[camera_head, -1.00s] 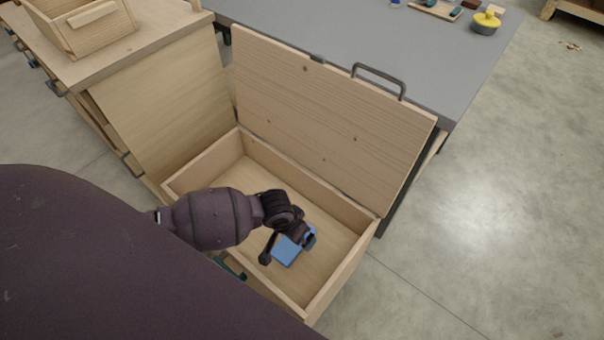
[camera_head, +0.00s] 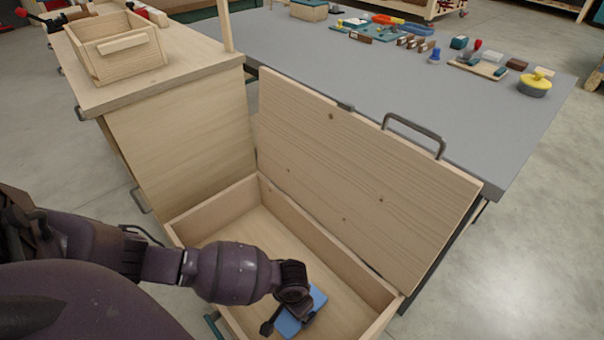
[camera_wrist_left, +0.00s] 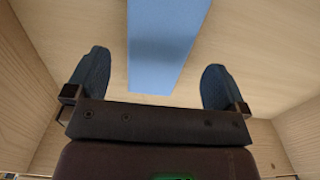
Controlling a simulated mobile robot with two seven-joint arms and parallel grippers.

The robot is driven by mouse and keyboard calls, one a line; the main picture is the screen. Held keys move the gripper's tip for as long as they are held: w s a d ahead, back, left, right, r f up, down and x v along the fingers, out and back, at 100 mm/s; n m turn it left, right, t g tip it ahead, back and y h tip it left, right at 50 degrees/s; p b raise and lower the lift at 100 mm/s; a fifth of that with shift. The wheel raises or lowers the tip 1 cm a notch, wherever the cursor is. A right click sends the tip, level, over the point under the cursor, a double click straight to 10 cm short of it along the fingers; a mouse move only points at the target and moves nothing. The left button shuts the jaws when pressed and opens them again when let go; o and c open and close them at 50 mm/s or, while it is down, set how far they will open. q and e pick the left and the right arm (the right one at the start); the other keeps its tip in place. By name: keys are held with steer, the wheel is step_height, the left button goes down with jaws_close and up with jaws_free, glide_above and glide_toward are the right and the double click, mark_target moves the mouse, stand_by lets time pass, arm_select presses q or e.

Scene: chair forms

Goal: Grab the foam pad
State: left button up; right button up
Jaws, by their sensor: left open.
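The foam pad (camera_head: 318,298) is a blue block lying on the floor of an open wooden chest (camera_head: 229,210). My left gripper (camera_head: 290,318) reaches down into the chest over the pad and hides part of it in the head view. In the left wrist view the foam pad (camera_wrist_left: 163,45) runs between the two dark blue fingertips of my left gripper (camera_wrist_left: 150,80), which are wide apart. A gap shows on each side of the pad, and the fingers do not appear to touch it. My right gripper is not in view.
The chest's lid (camera_head: 365,165) with a metal handle stands open against a grey table (camera_head: 480,120) with tools and a yellow-lidded pot (camera_head: 535,84). A wooden cabinet (camera_head: 185,135) with an open box (camera_head: 115,45) stands at left.

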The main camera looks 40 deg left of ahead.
mark_target(286, 324)
arm_select(q)
step_height(286, 324, down, 4)
steer(key=shift+f+b, duration=0.2)
steer(key=shift+b, duration=1)
steer(key=shift+f, duration=0.3)
steer(key=shift+w, duration=0.2)
steer(key=shift+w+r, duration=0.1)
steer(key=shift+r, duration=0.05)
steer(key=c, duration=0.8)
